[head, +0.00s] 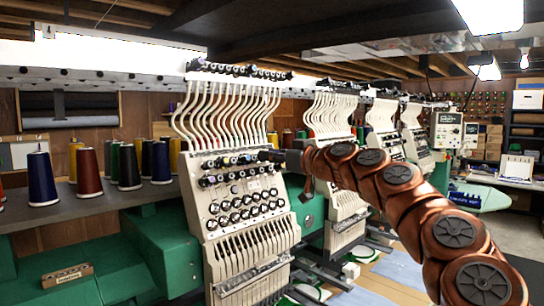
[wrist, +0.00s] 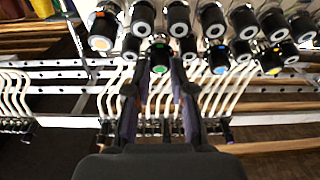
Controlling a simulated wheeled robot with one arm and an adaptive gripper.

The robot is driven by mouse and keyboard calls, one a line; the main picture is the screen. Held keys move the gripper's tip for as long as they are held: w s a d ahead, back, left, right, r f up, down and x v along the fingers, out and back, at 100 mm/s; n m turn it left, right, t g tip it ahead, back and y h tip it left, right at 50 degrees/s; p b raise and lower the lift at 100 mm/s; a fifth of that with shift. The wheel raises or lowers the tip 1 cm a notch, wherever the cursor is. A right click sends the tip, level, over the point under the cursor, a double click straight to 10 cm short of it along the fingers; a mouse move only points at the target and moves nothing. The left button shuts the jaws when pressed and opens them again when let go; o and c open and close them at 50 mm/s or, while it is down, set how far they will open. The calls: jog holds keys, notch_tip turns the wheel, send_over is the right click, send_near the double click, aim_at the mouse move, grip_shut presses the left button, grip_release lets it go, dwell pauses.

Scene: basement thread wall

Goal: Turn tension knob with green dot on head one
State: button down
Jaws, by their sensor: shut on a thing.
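The nearest embroidery head (head: 240,190), a pale panel with rows of black and white tension knobs, stands in the middle of the head view. My gripper (head: 270,156) reaches its upper right edge from the right. In the wrist view, my gripper's two fingers (wrist: 159,75) are closed on either side of a dark knob with a green dot (wrist: 160,69). The fingertips hide the knob's sides. In the head view the green dot cannot be made out.
Neighbouring knobs crowd close in the wrist view, including one with a blue dot (wrist: 220,69) and one with an orange dot (wrist: 270,70). White thread tubes (head: 225,108) rise above the head. Thread cones (head: 88,172) stand on a shelf at left. More heads (head: 333,115) stand behind my arm.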

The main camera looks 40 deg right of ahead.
jog(key=shift+f+m+b, duration=0.25)
jog(key=shift+m+b, duration=0.25)
jog(key=shift+b, duration=0.75)
jog(key=m+h, duration=0.1)
jog(key=m, duration=0.3)
jog(key=m+g+h, duration=0.1)
jog(key=m+h, duration=0.1)
jog(key=m, duration=0.3)
jog(key=m+h+b, duration=0.1)
jog(key=m+h, duration=0.1)
jog(key=m, duration=0.2)
jog(key=shift+a+r+g, duration=0.25)
jog(key=shift+r+g, duration=0.05)
jog(key=shift+r, duration=0.1)
jog(key=shift+m+h, duration=0.3)
jog(key=shift+m, duration=0.1)
jog(key=shift+f, duration=0.1)
jog(key=c, duration=1)
grip_release()
